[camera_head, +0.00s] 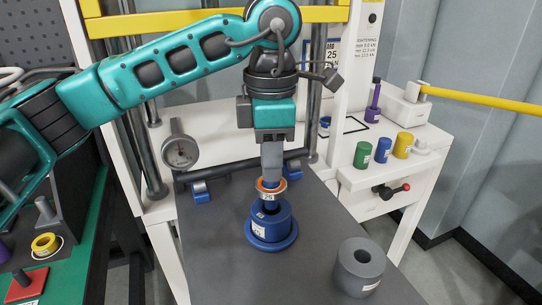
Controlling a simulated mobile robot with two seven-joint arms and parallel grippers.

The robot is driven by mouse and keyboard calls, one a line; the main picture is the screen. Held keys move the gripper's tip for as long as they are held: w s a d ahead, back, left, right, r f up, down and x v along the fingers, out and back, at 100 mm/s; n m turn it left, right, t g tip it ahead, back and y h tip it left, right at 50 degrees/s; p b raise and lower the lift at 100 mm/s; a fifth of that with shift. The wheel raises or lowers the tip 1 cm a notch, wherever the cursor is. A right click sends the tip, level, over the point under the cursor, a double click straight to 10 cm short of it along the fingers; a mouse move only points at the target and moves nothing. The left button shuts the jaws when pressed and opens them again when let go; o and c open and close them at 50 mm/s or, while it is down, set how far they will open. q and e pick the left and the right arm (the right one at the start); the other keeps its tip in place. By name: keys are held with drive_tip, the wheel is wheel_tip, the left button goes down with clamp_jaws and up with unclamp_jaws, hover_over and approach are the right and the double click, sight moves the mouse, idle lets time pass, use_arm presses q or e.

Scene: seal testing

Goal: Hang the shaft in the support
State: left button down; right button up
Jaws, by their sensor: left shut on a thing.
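My left gripper (271,170) points straight down and is shut on the upper end of a shaft. The shaft (268,196) is upright, with a blue part near the fingertips, an orange ring and a white band marked 25. Directly below it stands a blue flanged cylinder (270,232), open at the top, on the dark plate. The lower end of the shaft is hidden at the cylinder's mouth, and I cannot tell how far it reaches inside. I cannot tell for certain which part is the support. My right gripper is not in view.
A grey hollow cylinder (361,268) stands at the plate's front right. A black bar with blue brackets (201,190) lies behind. Green (363,154), blue and yellow cylinders and a purple shaft (374,102) stand on the right bench.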

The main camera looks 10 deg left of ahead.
use_arm(q)
drive_tip(key=shift+f+b, duration=1.15)
drive_tip(key=shift+f, duration=0.45)
drive_tip(key=shift+f+b, duration=0.25)
drive_tip(key=shift+b, duration=0.1)
drive_tip(key=c, duration=1.4)
unclamp_jaws()
drive_tip(key=shift+o, duration=0.4)
drive_tip(key=o, duration=0.5)
drive_tip(key=shift+r+p, duration=3.65)
drive_tip(key=shift+r, duration=1.7)
